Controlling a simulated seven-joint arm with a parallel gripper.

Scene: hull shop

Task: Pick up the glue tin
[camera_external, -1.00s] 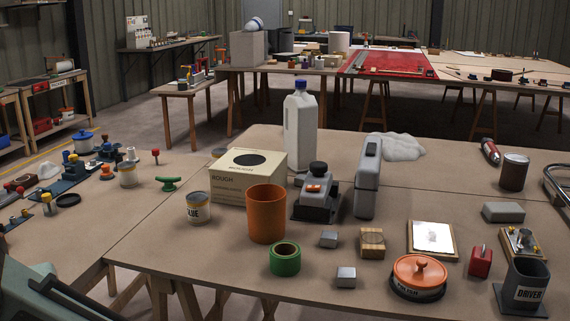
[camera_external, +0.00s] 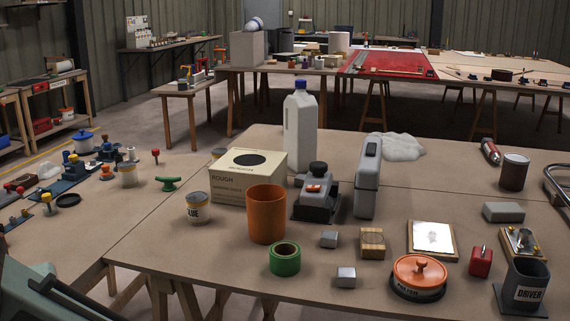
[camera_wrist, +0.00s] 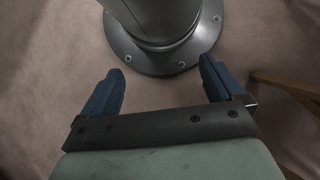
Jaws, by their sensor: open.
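The glue tin (camera_external: 199,208) is a small metal can with a pale label reading "LUE" and an orange band. It stands upright on the near table, left of the orange cup and in front of the cream box. My gripper (camera_wrist: 160,85) shows in the wrist view with two blue fingers wide apart and nothing between them. It points down at the floor beside a round bolted base. In the external view only part of my arm (camera_external: 40,300) shows at the lower left, well away from the tin. The glue tin is not in the wrist view.
Close around the tin are the orange cup (camera_external: 266,214), the cream box (camera_external: 248,178) and a green tape roll (camera_external: 285,259). A tall white bottle (camera_external: 300,130) stands behind.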

